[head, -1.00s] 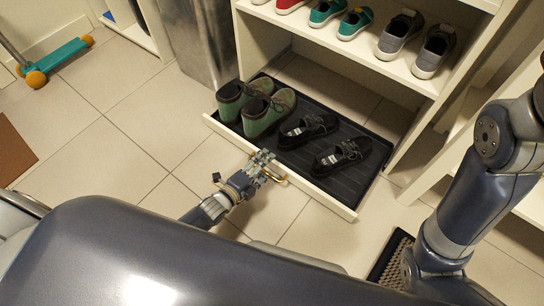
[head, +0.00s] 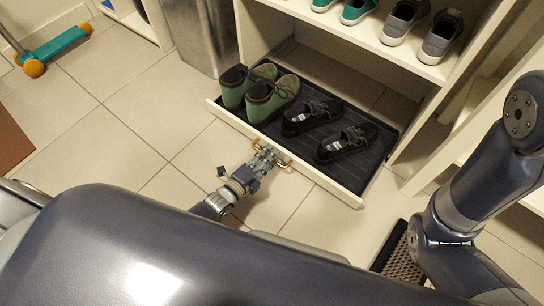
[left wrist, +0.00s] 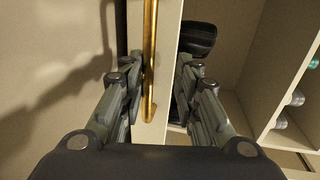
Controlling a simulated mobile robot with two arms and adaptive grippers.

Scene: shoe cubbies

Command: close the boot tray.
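The boot tray (head: 372,177) is a black ribbed tray with a cream front panel (head: 325,183), and it stands pulled out from under the shelf unit. Green boots (head: 268,99) and black shoes (head: 345,142) sit on it. A brass bar handle (head: 286,164) is on the front panel. My left gripper (head: 268,152) is at this handle. In the left wrist view the handle (left wrist: 151,60) runs upright between the two spread fingers of my left gripper (left wrist: 157,88), with gaps on both sides. My right arm shows at the right, but its gripper is out of view.
The shelf unit (head: 352,42) above the tray holds several shoes. A grey bin (head: 203,38) stands left of it. A dark textured mat (head: 400,262) lies at the lower right. The tiled floor before the tray is clear.

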